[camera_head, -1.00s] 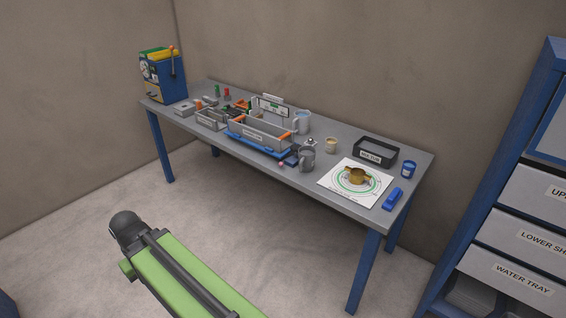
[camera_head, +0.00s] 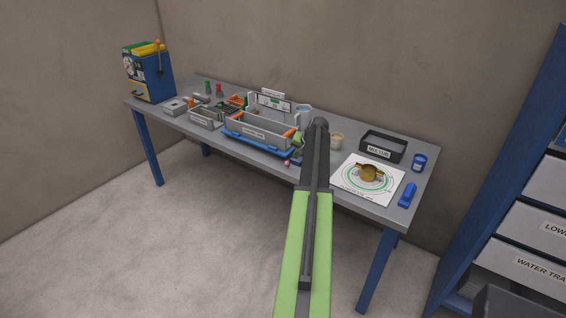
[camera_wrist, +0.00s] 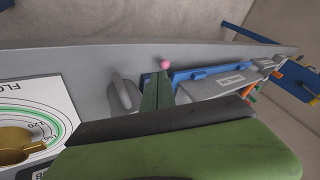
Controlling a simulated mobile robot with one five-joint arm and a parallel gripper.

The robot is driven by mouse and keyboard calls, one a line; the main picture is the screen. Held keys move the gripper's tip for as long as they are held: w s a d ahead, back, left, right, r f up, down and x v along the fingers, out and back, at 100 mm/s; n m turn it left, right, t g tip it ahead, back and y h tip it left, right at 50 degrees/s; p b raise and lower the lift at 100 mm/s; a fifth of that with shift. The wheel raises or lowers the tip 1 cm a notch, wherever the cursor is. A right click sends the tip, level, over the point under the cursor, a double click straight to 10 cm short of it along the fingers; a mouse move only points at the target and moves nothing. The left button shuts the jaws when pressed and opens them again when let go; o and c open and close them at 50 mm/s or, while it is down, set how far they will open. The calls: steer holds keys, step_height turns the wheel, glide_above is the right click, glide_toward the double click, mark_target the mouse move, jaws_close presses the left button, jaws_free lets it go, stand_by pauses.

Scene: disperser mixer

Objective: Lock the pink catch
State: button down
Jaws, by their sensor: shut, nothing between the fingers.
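The pink catch shows as a small pink ball (camera_head: 287,163) at the front right end of the blue base (camera_head: 262,147) under the grey tray machine, near the table's front edge. It also shows in the wrist view (camera_wrist: 165,65), just beyond my fingertips. My gripper (camera_wrist: 158,78) has green fingers that are shut and empty, pointing toward the pink ball. I cannot tell whether they touch it. In the head view my arm hides most of the gripper; a bit of green shows left of the arm's end. The catch's lever and its lock position are too small to tell.
A white dial mat (camera_head: 350,190) with a brass part (camera_head: 370,172), a black tray (camera_head: 383,147), a blue cup (camera_head: 419,162) and a blue block (camera_head: 407,195) lie to the right. The floor in front is clear.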

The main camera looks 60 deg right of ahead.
steer(key=shift+s+d+r, duration=0.1)
steer(key=shift+s+d, duration=0.5)
steer(key=shift+d, duration=0.25)
steer(key=shift+w, duration=0.1)
steer(key=b+x, duration=0.7)
steer(key=x, duration=0.2)
steer(key=shift+f+b, duration=0.25)
steer(key=shift+b, duration=0.15)
steer(key=shift+w+f+b, duration=0.3)
steer(key=shift+w+f, duration=0.05)
steer(key=shift+r, duration=0.1)
